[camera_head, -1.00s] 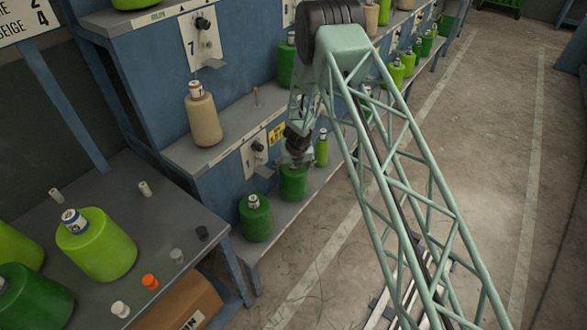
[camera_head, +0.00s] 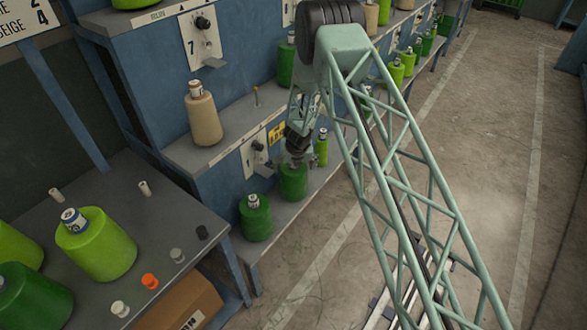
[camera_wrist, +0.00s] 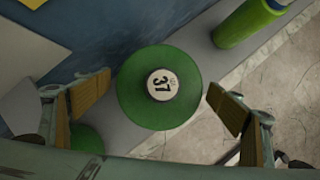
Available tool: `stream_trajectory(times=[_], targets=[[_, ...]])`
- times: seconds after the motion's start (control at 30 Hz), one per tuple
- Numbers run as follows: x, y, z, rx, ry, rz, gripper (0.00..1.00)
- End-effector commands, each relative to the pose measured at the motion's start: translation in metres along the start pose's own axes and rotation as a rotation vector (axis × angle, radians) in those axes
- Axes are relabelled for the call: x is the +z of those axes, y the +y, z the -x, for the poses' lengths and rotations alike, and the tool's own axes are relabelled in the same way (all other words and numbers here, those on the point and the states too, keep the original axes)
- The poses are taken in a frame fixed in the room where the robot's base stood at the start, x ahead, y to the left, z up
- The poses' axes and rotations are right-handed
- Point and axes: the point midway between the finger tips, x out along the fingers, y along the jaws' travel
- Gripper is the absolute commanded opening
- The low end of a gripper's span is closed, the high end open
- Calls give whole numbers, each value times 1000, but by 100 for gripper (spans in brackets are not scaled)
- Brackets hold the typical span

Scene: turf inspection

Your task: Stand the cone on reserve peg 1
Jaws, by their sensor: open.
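A dark green cone (camera_head: 292,182) stands on the low shelf (camera_head: 318,187) in the head view, directly below my gripper (camera_head: 296,158). In the wrist view the same green cone (camera_wrist: 130,100) is seen from above, with a round white top label that seems to read 37. My gripper (camera_wrist: 158,92) is open, one finger on each side of the cone, with gaps between fingers and cone. I cannot tell which peg is reserve peg 1.
Another dark green cone (camera_head: 255,218) stands close to the left on the low shelf. A slim light green cone (camera_head: 321,148) stands just behind to the right. A beige cone (camera_head: 203,114) is on the middle shelf. The grey table (camera_head: 150,215) at left holds green cones and small caps.

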Motion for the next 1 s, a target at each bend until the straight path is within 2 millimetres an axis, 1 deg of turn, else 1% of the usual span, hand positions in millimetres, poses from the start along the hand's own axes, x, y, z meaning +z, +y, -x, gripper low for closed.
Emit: stream_trajectory(times=[0.23, 0.47, 0.67, 1.0], targets=[[1, 0, 4, 0, -1, 0, 87], [1, 0, 18, 0, 0, 0, 87], [1, 0, 36, 0, -1, 0, 87], [2, 0, 72, 0, -1, 0, 87]])
